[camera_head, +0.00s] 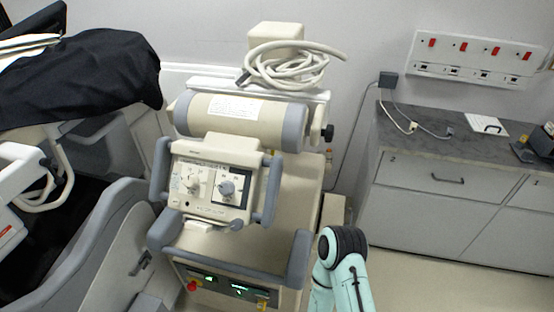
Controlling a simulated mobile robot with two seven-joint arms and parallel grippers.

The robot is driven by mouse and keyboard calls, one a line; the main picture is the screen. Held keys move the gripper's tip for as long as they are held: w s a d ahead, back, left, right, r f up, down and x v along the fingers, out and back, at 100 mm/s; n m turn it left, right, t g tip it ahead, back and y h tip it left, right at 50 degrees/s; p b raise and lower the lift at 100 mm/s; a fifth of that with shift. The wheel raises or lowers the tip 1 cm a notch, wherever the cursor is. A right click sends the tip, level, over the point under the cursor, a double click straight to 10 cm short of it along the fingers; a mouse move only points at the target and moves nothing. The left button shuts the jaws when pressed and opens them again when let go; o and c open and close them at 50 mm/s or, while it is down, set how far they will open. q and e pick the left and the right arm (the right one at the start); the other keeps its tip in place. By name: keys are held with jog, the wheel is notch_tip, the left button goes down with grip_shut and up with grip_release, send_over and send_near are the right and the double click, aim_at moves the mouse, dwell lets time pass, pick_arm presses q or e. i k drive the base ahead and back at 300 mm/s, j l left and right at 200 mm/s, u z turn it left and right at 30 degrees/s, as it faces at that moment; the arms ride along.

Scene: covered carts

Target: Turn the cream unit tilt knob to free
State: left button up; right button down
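The cream unit (290,185) stands in the middle of the view, with grey bumpers and handles. Its front panel has a pale round knob (193,184) on the left and a grey round knob (227,189) on the right. A black knob (328,133) sticks out at the right end of the cream cylinder (197,115). The markings are too small to read, so I cannot tell which is the tilt knob or its setting. My teal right arm shows at the bottom, right of the unit, apart from the knobs. Neither gripper is in view.
A coiled pale cable (290,66) lies on top of the unit. A black cover (85,80) drapes equipment at the left. A grey cabinet (440,205) with a dark worktop stands at the right. Bare floor (420,285) lies between my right arm and the cabinet.

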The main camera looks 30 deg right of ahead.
aim_at(328, 133)
jog(key=l+z, duration=0.1)
jog(key=z, duration=0.35)
jog(key=i+l+z, duration=0.1)
jog(key=z, duration=0.4)
jog(key=j, duration=0.3)
jog(key=i+l, duration=0.1)
jog(key=i, duration=0.45)
jog(key=k+l, duration=0.15)
jog(key=l, duration=0.2)
jog(key=k+l, duration=0.2)
jog(key=l, duration=0.15)
jog(key=k+l, duration=0.15)
jog(key=l, duration=0.2)
